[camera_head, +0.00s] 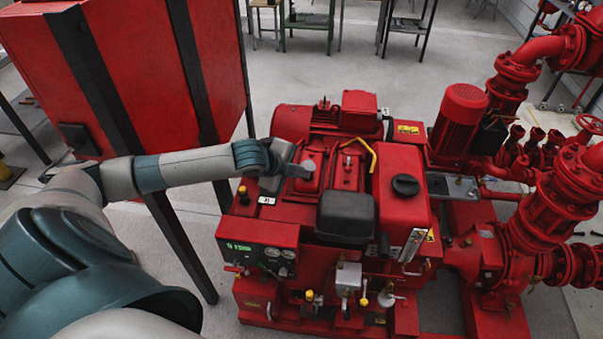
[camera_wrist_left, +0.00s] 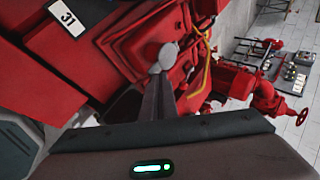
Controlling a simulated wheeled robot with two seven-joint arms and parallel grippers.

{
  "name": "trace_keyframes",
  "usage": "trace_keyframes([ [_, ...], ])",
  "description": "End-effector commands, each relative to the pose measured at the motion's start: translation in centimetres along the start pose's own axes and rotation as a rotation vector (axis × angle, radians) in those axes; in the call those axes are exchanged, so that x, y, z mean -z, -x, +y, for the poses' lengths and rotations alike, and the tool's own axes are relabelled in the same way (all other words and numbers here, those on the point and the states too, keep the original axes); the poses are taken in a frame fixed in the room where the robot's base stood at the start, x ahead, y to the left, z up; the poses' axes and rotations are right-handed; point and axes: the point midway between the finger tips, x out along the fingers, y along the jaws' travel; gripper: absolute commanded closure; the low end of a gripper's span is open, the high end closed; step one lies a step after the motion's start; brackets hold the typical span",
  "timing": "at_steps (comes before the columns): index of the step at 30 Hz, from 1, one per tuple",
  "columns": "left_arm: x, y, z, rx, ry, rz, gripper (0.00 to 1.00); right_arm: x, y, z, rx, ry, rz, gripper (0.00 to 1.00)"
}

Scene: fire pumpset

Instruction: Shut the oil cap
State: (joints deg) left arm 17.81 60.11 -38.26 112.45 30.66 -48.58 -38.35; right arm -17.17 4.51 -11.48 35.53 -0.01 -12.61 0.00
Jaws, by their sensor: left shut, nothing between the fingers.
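The red engine (camera_head: 325,195) stands in the middle of the head view. A small grey round cap (camera_head: 308,165), which looks like the oil cap, sits on a red cover on top of it. The cap also shows in the left wrist view (camera_wrist_left: 168,55), just beyond the fingertips. My left gripper (camera_head: 296,171) reaches in from the left, shut and empty, with its tips at or very near the cap. In the wrist view the fingers (camera_wrist_left: 158,97) point at the cap. I cannot tell whether they touch it or how the cap is seated. My right gripper is not in view.
A black cap (camera_head: 405,185) tops the red tank right of the engine. A yellow bent pipe (camera_head: 366,151) and a black box (camera_head: 346,214) are near the gripper. A control panel (camera_head: 259,248) is in front, a red cabinet (camera_head: 140,75) at left. Red pumps and pipes fill the right.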

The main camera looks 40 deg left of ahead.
Motion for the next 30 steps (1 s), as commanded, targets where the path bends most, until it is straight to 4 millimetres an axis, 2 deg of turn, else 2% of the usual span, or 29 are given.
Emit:
trace_keyframes([
  [1, 0.1, 0.7, -0.7, 0.002, 0.0, 0.001, 1.0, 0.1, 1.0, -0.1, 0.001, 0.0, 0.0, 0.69],
  [6, 0.3, 2.0, -2.0, 0.008, -0.002, 0.004, 1.0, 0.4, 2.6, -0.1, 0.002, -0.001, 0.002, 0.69],
  [8, 0.2, 2.2, -0.9, 0.006, -0.003, 0.004, 1.0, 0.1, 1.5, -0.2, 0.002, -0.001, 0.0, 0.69],
  [21, 0.8, 8.3, 2.3, 0.007, -0.006, 0.005, 1.0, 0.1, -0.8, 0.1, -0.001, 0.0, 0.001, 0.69],
  [30, 1.0, 10.2, 3.1, 0.008, -0.002, 0.005, 1.0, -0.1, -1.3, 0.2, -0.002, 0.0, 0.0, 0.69],
])
